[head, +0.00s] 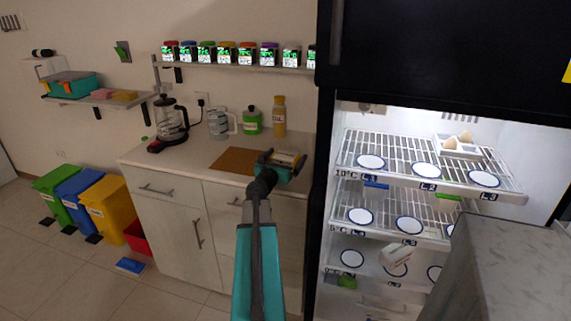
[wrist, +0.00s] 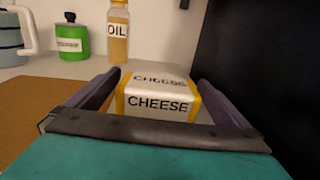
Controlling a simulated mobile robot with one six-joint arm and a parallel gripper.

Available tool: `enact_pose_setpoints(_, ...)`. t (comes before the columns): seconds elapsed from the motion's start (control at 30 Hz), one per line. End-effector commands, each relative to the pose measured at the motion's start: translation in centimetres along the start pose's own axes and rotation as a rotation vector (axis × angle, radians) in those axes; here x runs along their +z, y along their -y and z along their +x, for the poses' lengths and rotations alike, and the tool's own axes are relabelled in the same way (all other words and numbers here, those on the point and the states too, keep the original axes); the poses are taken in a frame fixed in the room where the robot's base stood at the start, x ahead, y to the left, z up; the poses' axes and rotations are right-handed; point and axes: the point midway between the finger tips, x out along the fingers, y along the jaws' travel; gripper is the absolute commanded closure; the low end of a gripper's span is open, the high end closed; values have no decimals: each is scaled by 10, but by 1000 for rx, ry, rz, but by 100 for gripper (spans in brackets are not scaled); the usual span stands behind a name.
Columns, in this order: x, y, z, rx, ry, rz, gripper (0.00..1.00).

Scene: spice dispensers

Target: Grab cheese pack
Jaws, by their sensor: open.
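The cheese pack (wrist: 158,97) is a white block with yellow ends and the word CHEESE on its front and top. It rests on the light counter. In the head view the cheese pack (head: 286,158) shows small at the tip of my arm, partly covered by the gripper. My gripper (wrist: 157,88) is open, with one dark finger on each side of the pack. The pack lies between the fingers; a narrow gap shows on the left, and I cannot tell whether the right finger touches it. In the head view my gripper (head: 279,160) is over the counter's right part.
An oil bottle (wrist: 118,35) and a green canister (wrist: 70,38) stand behind the pack. A brown board (head: 232,160) lies to its left. The black fridge side (wrist: 260,70) rises close on the right. The open fridge has shelves (head: 400,165) with plates.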

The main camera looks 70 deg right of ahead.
Motion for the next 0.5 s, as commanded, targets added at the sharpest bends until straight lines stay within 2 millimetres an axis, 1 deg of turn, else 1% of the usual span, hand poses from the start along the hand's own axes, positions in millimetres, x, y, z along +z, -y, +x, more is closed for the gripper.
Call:
enact_pose_setpoints(0.1,0,0,0,0,0,0,0)
enact_pose_setpoints(0.13,0,0,0,0,0,0,2)
enact_pose_setpoints(0.37,0,0,0,0,0,0,40)
enact_pose_setpoints(0.4,1,0,0,-1,1,0,44)
enact_pose_setpoints(0.5,1,0,0,-1,1,0,44)
